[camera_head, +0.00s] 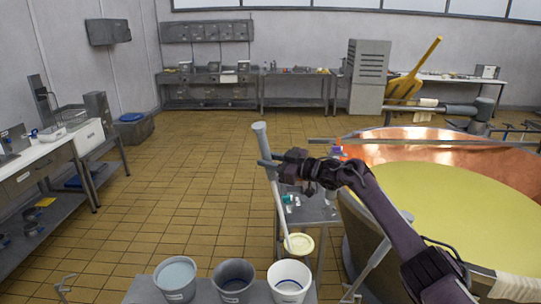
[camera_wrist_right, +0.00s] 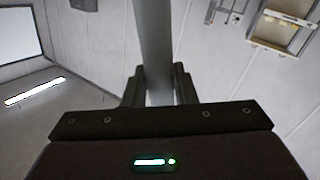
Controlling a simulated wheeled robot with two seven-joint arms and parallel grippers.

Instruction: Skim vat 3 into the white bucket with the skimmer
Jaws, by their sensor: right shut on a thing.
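The skimmer (camera_head: 281,210) has a long pale grey handle and hangs tilted. Its round cream-coloured head (camera_head: 299,243) is at the lower end, above and behind the white bucket and apart from it. My right gripper (camera_head: 268,163) is shut on the upper handle; the wrist view shows the grey handle (camera_wrist_right: 157,50) between its fingers (camera_wrist_right: 158,88). The white bucket (camera_head: 290,283) stands at the bottom, rightmost of three. A copper vat (camera_head: 400,148) with yellow liquid (camera_head: 450,215) is at the right; no number is readable. My left gripper is not in view.
A bucket with pale bluish contents (camera_head: 175,278) and a grey bucket (camera_head: 233,281) stand left of the white one. A small metal table (camera_head: 315,213) is behind the skimmer, beside the vat. Benches line the left and back walls. The tiled floor (camera_head: 190,190) at centre-left is clear.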

